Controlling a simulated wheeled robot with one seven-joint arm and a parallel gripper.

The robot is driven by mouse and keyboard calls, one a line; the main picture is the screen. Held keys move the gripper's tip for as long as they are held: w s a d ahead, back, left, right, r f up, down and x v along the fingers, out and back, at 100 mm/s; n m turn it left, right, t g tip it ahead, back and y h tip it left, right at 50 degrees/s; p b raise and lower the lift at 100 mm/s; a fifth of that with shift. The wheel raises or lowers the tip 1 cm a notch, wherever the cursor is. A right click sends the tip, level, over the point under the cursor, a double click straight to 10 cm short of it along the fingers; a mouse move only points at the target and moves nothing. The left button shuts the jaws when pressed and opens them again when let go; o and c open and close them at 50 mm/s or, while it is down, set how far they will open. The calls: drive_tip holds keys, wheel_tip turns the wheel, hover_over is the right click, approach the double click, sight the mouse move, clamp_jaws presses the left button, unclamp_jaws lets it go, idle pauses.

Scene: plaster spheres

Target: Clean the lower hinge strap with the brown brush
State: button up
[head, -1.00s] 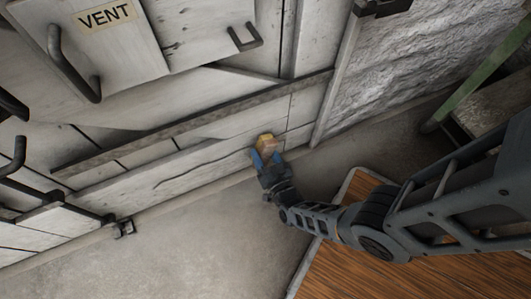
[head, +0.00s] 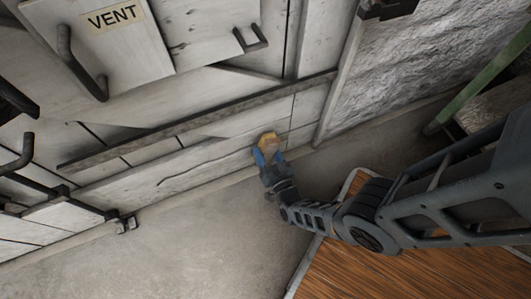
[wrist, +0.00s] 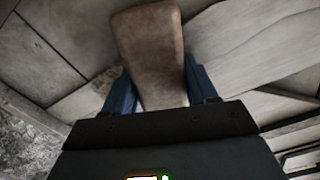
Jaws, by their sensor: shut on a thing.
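My gripper (head: 269,156) has blue fingers and is shut on the brown brush (head: 268,140). In the wrist view the brush (wrist: 150,55) is a worn brown block between the two fingers, pointing away from the palm. Its bristles cannot be made out there; a yellowish part shows in the head view. A long dark metal strap (head: 200,122), which looks like the lower hinge strap, runs slantwise across the pale door boards. The brush is below the strap, near the right end of the boards, apart from it in the picture. Whether it touches the boards cannot be told.
A panel marked VENT (head: 117,17) with a dark handle (head: 82,65) is above left. More dark handles and a small bracket (head: 126,224) are at left. A rough stone wall (head: 400,65) and a green bar (head: 480,75) are at right. Bare floor (head: 190,250) lies below.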

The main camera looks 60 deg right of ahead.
drive_tip(key=shift+s+d+r+p, duration=0.1)
drive_tip(key=shift+d+r+p, duration=0.1)
drive_tip(key=shift+r+p, duration=0.4)
drive_tip(key=shift+s+d+r+p, duration=0.1)
drive_tip(key=shift+d+r+p, duration=0.2)
drive_tip(key=shift+r, duration=0.35)
drive_tip(key=shift+a, duration=0.1)
drive_tip(key=shift+f, duration=0.15)
drive_tip(key=shift+w+a+f+b, duration=0.15)
drive_tip(key=shift+a+f+b, duration=0.05)
drive_tip(key=shift+f+b, duration=0.45)
drive_tip(key=shift+w+a+f+b, duration=0.15)
drive_tip(key=shift+a+f+b, duration=0.05)
drive_tip(key=shift+f+b, duration=0.5)
drive_tip(key=shift+w+a+f+b, duration=0.15)
drive_tip(key=shift+a+f+b, duration=0.05)
drive_tip(key=shift+f+b, duration=0.45)
drive_tip(key=shift+s+a+r+p, duration=0.1)
drive_tip(key=shift+s+r+p, duration=0.3)
drive_tip(key=shift+r+p, duration=0.25)
drive_tip(key=shift+s+r+p, duration=0.35)
drive_tip(key=shift+r+p, duration=0.15)
drive_tip(key=shift+p, duration=0.15)
drive_tip(key=shift+f, duration=0.1)
drive_tip(key=shift+s, duration=0.1)
drive_tip(key=shift+v, duration=1.2)
